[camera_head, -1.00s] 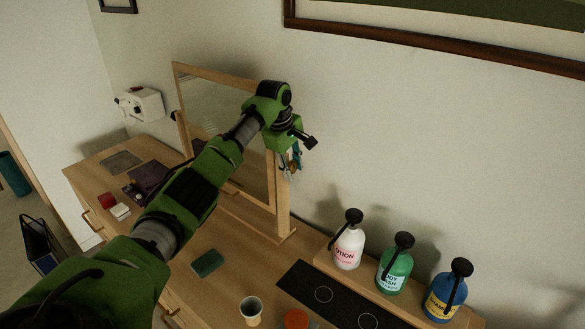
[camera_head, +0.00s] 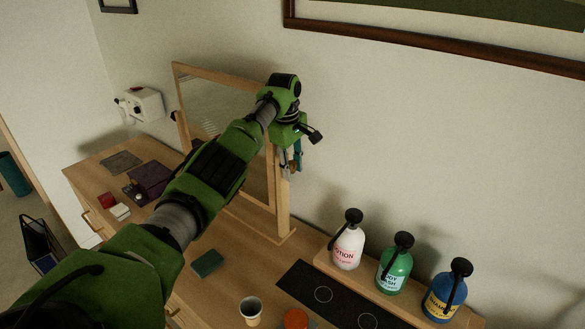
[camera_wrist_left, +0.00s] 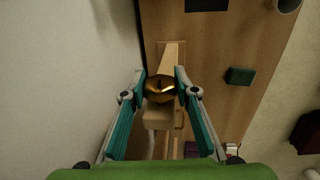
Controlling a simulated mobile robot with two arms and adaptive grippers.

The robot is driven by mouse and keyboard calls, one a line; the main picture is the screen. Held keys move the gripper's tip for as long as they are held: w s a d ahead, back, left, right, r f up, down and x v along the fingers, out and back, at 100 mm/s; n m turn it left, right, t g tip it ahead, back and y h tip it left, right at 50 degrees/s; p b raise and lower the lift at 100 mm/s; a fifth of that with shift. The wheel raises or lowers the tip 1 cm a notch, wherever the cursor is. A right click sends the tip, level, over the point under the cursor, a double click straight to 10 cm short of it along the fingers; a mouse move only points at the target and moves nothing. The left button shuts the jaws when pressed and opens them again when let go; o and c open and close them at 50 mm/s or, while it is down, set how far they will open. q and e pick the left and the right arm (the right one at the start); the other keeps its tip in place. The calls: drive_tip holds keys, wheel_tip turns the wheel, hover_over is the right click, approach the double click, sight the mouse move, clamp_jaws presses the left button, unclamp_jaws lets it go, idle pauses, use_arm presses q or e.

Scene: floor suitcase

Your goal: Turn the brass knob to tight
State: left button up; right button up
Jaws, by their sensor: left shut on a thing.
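The brass knob (camera_wrist_left: 160,88) shows in the left wrist view, at the side of the mirror's wooden post (camera_wrist_left: 158,117). My left gripper (camera_wrist_left: 160,92) has its two teal fingers on either side of the knob and is shut on it. In the head view my left gripper (camera_head: 290,162) is beside the right post of the tilting mirror (camera_head: 222,100), pointing down. No tight mark can be made out. My right gripper is not in view.
The wooden dresser (camera_head: 225,240) holds a green block (camera_head: 207,263), a cup (camera_head: 251,310) and a dark mat (camera_head: 315,290). A lotion bottle (camera_head: 348,247), a green bottle (camera_head: 396,270) and a blue bottle (camera_head: 447,295) stand on a shelf right of the mirror. The wall is close behind.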

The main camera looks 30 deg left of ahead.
use_arm(q)
drive_tip(key=shift+s+a+f, duration=0.1)
drive_tip(key=o, duration=1.1)
drive_tip(key=r, duration=0.4)
drive_tip(key=s+r, duration=0.1)
drive_tip(key=r, duration=0.6)
drive_tip(key=shift+s+a+r, duration=0.1)
drive_tip(key=shift+s+r, duration=0.05)
drive_tip(key=shift+r, duration=0.25)
